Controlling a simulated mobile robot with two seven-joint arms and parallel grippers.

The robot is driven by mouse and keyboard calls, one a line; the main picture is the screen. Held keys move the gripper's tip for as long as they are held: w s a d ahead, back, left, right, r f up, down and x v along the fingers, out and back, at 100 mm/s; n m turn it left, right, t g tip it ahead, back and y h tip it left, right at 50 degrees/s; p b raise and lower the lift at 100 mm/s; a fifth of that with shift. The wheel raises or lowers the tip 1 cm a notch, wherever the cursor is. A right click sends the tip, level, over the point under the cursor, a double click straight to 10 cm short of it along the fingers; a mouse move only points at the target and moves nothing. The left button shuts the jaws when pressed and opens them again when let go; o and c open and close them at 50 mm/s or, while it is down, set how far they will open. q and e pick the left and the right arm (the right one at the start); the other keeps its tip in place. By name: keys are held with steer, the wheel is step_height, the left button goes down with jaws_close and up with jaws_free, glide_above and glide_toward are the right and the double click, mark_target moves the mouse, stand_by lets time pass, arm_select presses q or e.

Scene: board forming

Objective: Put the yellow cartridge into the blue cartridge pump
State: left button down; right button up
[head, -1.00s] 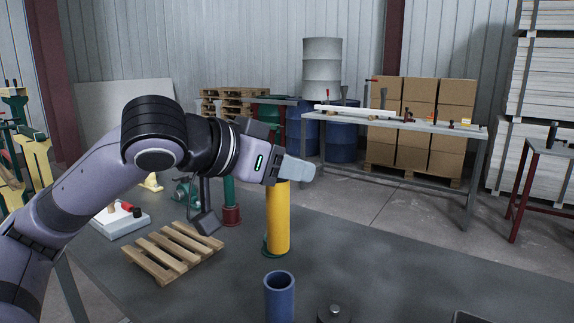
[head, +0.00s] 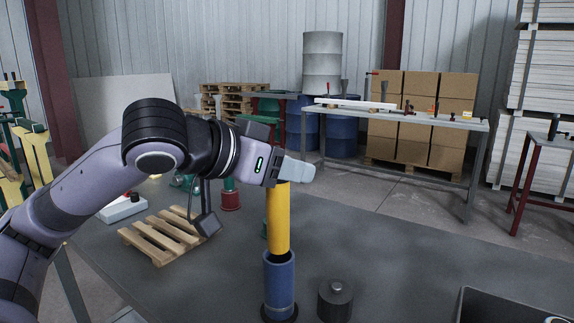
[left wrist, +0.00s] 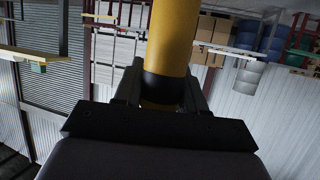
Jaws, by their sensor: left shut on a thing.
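The yellow cartridge (head: 278,220) hangs upright from my left gripper (head: 296,172), which is shut on its upper end. The blue cartridge pump (head: 279,287) stands upright on the dark table, directly below it in the picture. The cartridge's lower end is at the pump's mouth and covers the far part of the rim; I cannot tell how far inside it is. In the left wrist view the fingers (left wrist: 162,90) close around the black band of the cartridge (left wrist: 173,40). My right gripper is not in view.
A dark knobbed cylinder (head: 336,300) stands just right of the pump. A black tray (head: 468,305) is at the front right. A small wooden pallet (head: 150,246) and a white block (head: 120,211) lie to the left.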

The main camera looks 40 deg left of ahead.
arm_select(q)
steer(key=shift+r, duration=0.1)
steer(key=c, duration=0.6)
jaws_free()
steer(key=shift+o, duration=0.2)
steer(key=shift+s, duration=0.1)
steer(key=b+v, duration=0.3)
steer(key=v, duration=0.4)
